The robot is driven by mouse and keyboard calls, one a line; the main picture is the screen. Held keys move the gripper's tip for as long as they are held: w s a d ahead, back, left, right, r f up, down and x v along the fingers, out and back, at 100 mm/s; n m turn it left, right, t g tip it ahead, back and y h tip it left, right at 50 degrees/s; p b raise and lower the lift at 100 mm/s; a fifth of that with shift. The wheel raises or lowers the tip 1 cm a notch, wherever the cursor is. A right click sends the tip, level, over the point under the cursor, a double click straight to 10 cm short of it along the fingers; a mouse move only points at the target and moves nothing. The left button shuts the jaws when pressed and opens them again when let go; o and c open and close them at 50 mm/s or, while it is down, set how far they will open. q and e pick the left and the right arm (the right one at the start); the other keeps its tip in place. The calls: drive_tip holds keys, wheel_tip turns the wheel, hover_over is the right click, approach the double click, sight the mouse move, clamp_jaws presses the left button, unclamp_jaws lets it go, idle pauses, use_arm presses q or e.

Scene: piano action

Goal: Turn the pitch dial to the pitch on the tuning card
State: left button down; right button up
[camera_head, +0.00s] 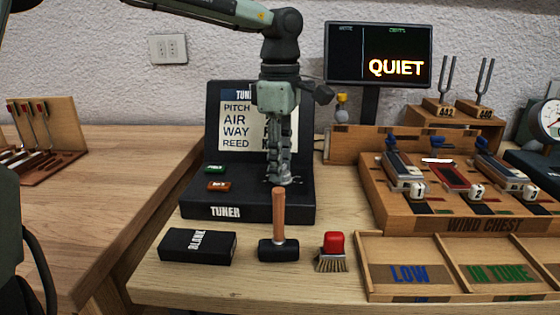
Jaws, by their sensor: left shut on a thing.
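The black tuner (190,207) stands on the wooden bench with an upright back panel. The white tuning card (236,130) is on that panel and lists "PITCH", "AIR", "WAY" and "REED" in its left part; the rest is behind my gripper. My left gripper (280,180) points straight down at the right side of the tuner's deck. It is shut on the pitch dial, which its fingers hide almost wholly, so I cannot read the dial's setting. My right gripper is not in view.
A screen (350,55) reads "QUIET". The wind chest (470,224) and sorting tray (368,275) fill the right side.

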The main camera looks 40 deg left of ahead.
use_arm(q)
drive_tip(key=shift+m, duration=0.6)
drive_tip(key=shift+w, duration=0.1)
drive_tip(key=c, duration=1.2)
unclamp_jaws()
drive_tip(key=shift+o, duration=0.2)
wheel_tip(320, 180, up, 12)
